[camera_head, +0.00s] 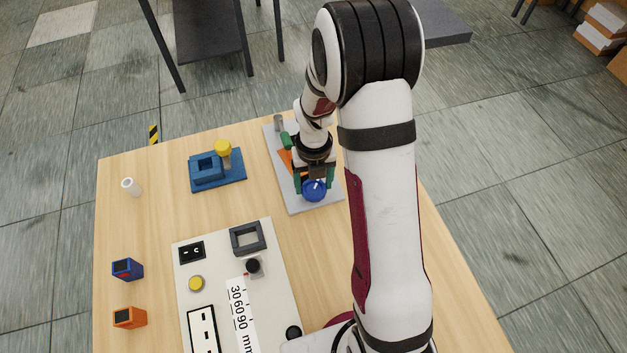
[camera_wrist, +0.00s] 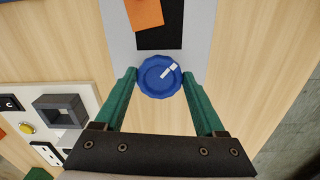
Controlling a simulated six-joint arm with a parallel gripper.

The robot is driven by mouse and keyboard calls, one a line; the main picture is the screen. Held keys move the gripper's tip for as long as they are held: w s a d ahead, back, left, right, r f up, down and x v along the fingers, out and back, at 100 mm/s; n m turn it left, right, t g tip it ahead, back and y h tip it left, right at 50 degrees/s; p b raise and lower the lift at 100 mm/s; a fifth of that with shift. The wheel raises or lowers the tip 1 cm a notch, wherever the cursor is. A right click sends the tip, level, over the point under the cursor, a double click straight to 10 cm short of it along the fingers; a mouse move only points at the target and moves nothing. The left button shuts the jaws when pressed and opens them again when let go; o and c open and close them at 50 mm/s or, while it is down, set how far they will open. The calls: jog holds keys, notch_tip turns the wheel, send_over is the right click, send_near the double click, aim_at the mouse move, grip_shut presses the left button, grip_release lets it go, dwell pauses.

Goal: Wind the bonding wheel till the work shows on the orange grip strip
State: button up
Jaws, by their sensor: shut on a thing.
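The blue bonding wheel (camera_head: 314,191) sits at the near end of a grey plate (camera_head: 297,207). In the wrist view the wheel (camera_wrist: 153,88) carries a white mark pointing to the upper right. My gripper (camera_head: 313,185) is over it, and its green fingers (camera_wrist: 159,72) are shut on opposite sides of the rim. An orange piece, seemingly the grip strip (camera_wrist: 146,12), lies slightly tilted over a black patch (camera_wrist: 158,38) beyond the wheel. In the head view the orange piece (camera_head: 285,160) is partly hidden by my arm. I see no clear print on it.
A blue fixture (camera_head: 205,185) with a yellow knob stands left of the plate. A white control panel (camera_head: 215,262) with switches and a scale is nearer. A white cylinder (camera_head: 131,187), a blue block (camera_head: 127,268) and an orange block (camera_head: 129,317) are at the table's left.

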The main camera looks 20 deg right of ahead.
aim_at(314, 186)
jog(key=o, duration=1.3)
jog(key=shift+o, duration=0.2)
notch_tip(314, 186, up, 16)
jog(key=shift+f, duration=0.1)
